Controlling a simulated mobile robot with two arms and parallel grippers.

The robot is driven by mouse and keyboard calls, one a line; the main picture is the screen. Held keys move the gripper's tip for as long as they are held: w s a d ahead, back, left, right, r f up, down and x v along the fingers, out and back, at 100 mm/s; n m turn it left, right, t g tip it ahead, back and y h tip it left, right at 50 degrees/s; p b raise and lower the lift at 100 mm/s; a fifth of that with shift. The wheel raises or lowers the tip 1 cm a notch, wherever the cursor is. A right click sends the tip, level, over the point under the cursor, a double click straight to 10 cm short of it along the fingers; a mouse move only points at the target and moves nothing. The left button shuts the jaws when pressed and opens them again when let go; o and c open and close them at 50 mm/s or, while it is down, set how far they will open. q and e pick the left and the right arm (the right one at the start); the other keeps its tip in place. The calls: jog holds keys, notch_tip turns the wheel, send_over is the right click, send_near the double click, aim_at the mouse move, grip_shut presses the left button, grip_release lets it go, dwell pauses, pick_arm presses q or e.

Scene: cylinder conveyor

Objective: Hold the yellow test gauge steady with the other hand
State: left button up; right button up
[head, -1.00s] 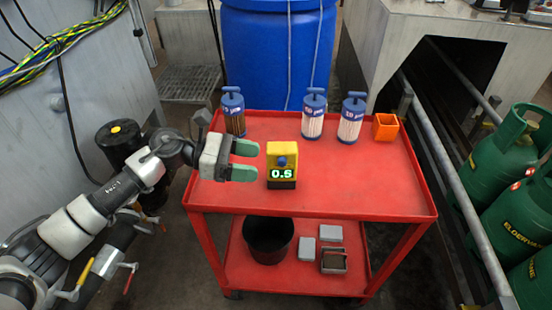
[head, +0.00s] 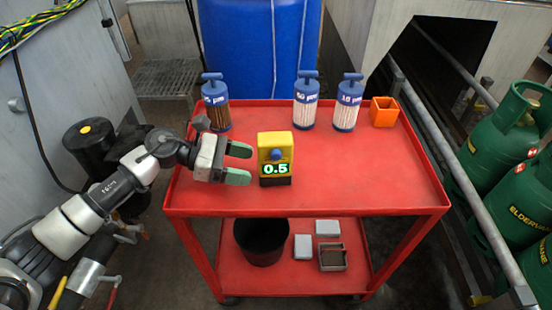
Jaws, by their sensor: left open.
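The yellow test gauge (head: 275,146) stands upright on the red cart's top shelf (head: 330,185), left of the middle. It has a blue knob and a lit green readout of 0.5. My left gripper (head: 239,164) is open, with green-padded fingers pointing right toward the gauge. The fingertips are a little left of the gauge and appear apart from it, with nothing between them. My right gripper is not in the head view.
Blue-capped cylinders stand along the cart's back: a brown-filled one (head: 216,105) and two white-filled ones (head: 306,103) (head: 347,106). An orange open box (head: 384,112) is at back right. A black bucket (head: 261,243) sits on the lower shelf. Green gas bottles (head: 505,130) stand right.

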aim_at(269, 170)
pick_arm(q)
jog(key=x, duration=0.2)
jog(key=shift+d+f, duration=0.1)
jog(key=shift+d, duration=0.3)
jog(key=shift+b+x, duration=0.5)
jog(key=shift+x, duration=0.75)
jog(key=shift+d+f, duration=0.25)
jog(key=shift+d, duration=0.25)
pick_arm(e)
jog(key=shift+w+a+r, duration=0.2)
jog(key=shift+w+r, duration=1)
pick_arm(q)
jog(key=c, duration=0.9)
jog(key=shift+c, duration=0.3)
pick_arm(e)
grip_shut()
